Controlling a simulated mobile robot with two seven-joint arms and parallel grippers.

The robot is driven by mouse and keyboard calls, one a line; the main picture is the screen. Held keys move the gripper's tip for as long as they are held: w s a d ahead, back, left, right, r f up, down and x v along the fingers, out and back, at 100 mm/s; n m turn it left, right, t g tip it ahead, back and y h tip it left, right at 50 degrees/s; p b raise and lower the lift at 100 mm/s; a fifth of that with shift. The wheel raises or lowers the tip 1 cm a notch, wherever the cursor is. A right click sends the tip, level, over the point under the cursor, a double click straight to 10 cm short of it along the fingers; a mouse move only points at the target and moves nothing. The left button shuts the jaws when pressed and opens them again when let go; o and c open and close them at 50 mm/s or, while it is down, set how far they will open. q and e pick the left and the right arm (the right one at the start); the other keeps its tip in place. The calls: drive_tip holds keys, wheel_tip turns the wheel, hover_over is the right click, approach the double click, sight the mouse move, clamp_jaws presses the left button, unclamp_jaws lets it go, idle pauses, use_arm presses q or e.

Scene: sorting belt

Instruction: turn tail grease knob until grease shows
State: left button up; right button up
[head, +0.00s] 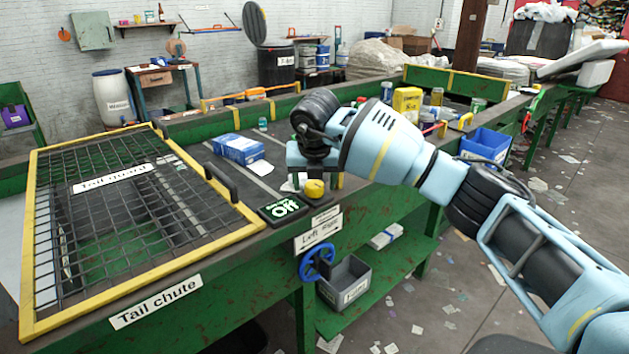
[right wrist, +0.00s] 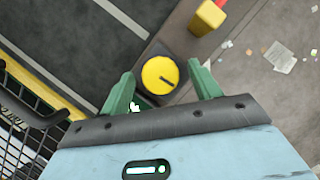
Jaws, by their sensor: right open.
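A round yellow knob (head: 314,188) sits on the belt's green side frame beside the "Off" sign (head: 284,208). In the right wrist view the knob (right wrist: 158,77) shows from above, with a short dark mark on its face. My right gripper (right wrist: 161,72) is open, with one green finger on each side of the knob. Gaps show between fingers and knob. In the head view the right gripper (head: 315,180) points down over the knob. No grease can be made out around the knob. My left gripper is out of view.
The yellow-framed tail guard (head: 110,312) covers the chute at left. A blue handwheel (head: 317,262) and a grey bin (head: 345,284) are below. A yellow and red block (right wrist: 208,16) is near the knob.

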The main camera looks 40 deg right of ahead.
sight(315, 203)
drive_tip(key=v, duration=0.8)
drive_tip(key=shift+w+f, duration=0.1)
idle(0.5)
